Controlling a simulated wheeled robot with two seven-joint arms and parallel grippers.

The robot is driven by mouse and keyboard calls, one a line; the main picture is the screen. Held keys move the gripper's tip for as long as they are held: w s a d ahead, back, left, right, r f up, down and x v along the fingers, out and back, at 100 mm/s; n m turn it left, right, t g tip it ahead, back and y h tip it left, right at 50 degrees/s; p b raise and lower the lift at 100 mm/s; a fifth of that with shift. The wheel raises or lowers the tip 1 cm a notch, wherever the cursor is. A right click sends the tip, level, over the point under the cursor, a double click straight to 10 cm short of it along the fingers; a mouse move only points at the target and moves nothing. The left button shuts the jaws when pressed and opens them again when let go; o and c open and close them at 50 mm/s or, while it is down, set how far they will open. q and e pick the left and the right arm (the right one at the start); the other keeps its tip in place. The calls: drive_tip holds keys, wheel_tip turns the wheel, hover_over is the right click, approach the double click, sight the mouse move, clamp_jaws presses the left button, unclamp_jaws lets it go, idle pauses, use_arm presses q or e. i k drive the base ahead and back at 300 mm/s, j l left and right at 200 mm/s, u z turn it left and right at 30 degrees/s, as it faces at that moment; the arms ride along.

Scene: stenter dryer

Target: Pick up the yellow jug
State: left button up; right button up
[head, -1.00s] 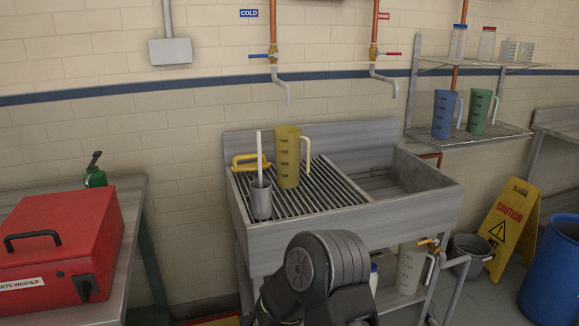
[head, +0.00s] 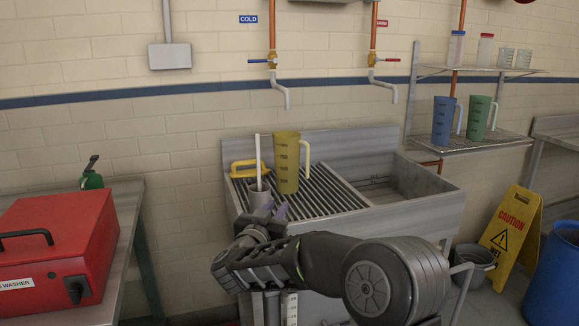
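The yellow jug (head: 287,162) stands upright on the slatted drainboard (head: 326,199) of the metal sink, with its handle to the right. My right gripper (head: 268,212) is in front of the drainboard, below and to the left of the jug and apart from it. Its fingers point up and away from me and look parted, with nothing seen between them. The gripper partly covers a grey cup (head: 260,196) holding a white stick. My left gripper is not in view.
A yellow-handled tool (head: 243,168) lies left of the jug. The sink basin (head: 392,186) is at the right. Blue (head: 443,120) and green (head: 478,117) jugs stand on a wall shelf. A red parts washer (head: 62,245) is on the left table; a caution sign (head: 511,230) stands right.

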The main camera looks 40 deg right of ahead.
sight(287, 144)
drive_tip(key=i+l, duration=0.2)
drive_tip(key=l, duration=0.2)
drive_tip(key=i+l, duration=0.2)
drive_tip(key=l, duration=0.2)
drive_tip(key=i+l, duration=0.2)
drive_tip(key=l, duration=0.2)
